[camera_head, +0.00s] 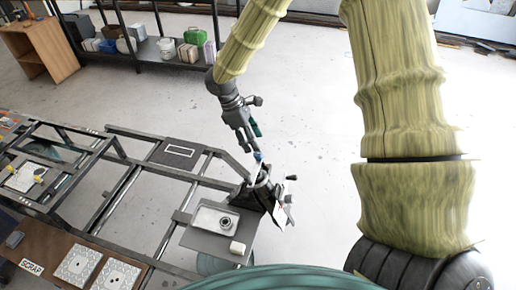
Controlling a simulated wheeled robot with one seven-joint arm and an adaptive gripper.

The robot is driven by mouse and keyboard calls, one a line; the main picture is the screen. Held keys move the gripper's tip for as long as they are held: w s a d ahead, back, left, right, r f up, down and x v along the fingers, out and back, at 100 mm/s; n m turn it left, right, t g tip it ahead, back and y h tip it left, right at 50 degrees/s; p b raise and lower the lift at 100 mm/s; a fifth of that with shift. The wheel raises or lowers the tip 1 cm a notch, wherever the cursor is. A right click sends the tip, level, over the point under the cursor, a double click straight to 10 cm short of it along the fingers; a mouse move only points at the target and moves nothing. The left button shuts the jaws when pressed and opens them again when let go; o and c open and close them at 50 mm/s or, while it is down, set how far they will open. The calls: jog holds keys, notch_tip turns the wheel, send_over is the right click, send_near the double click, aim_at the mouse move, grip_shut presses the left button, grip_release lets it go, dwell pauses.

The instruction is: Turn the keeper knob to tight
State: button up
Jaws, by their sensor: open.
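My gripper (251,142) hangs from my arm near the middle of the view, pointing down, with its fingers apart. It is just above a dark upright fixture (257,190) at the right end of the metal frame. A small blue piece (258,156) is at the top of this fixture, close below the fingertips; I cannot tell if they touch. A small dark knob-like part (291,178) sticks out on the fixture's right side. I cannot tell which part is the keeper knob, nor how far it is turned. A pale plate (284,211) leans on the fixture's right side.
A grey tray (205,213) with a round metal part (225,223) lies left of the fixture. A pale block (237,248) is near it. The long metal frame (125,192) runs left. A shelf with several containers (166,48) stands behind. Open floor lies right of the fixture.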

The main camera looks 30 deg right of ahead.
aim_at(257, 153)
jog(key=f, duration=0.2)
jog(key=d+f+p, duration=0.1)
jog(key=f, duration=0.2)
jog(key=shift+w+d, duration=0.1)
jog(key=shift+w, duration=0.05)
jog(key=shift+s+d+f+p, duration=0.1)
jog(key=shift+s+f+p, duration=0.25)
jog(key=shift+s, duration=0.25)
jog(key=shift+w+f, duration=0.3)
jog(key=shift+f, duration=0.15)
jog(key=shift+s+d+r, duration=0.1)
jog(key=shift+s, duration=0.15)
jog(key=shift+c, duration=1.1)
jog(key=c, duration=0.8)
